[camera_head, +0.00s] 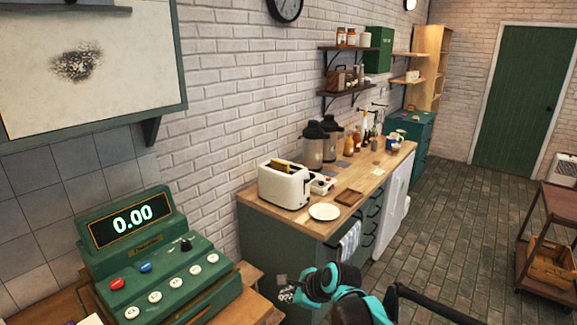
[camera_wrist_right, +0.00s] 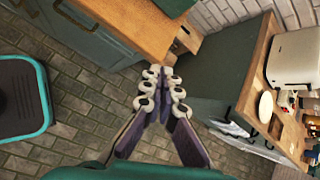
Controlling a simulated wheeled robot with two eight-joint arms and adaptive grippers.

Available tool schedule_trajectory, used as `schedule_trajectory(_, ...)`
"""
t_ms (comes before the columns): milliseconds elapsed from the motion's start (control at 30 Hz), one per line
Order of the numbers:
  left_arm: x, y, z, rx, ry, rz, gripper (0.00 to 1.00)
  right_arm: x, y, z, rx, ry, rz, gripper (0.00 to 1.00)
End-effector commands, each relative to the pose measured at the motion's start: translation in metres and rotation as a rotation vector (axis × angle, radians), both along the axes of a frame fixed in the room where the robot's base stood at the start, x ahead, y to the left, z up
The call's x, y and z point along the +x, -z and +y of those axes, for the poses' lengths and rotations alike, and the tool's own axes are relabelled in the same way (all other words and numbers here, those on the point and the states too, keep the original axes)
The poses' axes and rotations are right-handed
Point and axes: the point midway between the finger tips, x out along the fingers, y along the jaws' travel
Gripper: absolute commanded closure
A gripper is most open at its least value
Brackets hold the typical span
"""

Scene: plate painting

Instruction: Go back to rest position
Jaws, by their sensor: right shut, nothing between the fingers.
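My right gripper (camera_wrist_right: 160,92) shows in the right wrist view with its fingertips together and nothing between them. It hangs over the tiled floor, in front of the dark green side of the counter. In the head view my right gripper (camera_head: 287,293) is small at the bottom middle, in front of the counter's near end and apart from it. My left gripper is not in either view.
A green cash register (camera_head: 160,262) stands on a wooden surface at the left. A toaster (camera_head: 284,186), a white plate (camera_head: 324,211) and two dark dispensers stand on the wooden counter. A dark cart (camera_head: 552,228) stands at the right. The tiled floor (camera_head: 450,225) between is clear.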

Motion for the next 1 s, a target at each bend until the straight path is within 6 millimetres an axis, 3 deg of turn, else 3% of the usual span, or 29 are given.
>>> schedule_trajectory(100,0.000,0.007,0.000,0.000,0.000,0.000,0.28,-0.045,-0.011,-0.045,-0.252,-0.220,-0.159,1.00)
schedule_trajectory(233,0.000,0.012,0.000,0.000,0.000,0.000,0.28,-0.094,-0.014,-0.089,-0.544,-0.492,-0.303,1.00)
schedule_trajectory(500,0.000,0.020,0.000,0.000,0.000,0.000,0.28,-0.187,0.009,-0.161,-1.085,-1.072,-0.459,1.00)
schedule_trajectory(700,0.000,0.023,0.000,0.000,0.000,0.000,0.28,-0.220,0.025,-0.185,-1.278,-1.328,-0.480,1.00)
schedule_trajectory(1000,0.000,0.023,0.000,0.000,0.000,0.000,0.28,-0.224,0.027,-0.188,-1.306,-1.367,-0.480,1.00)
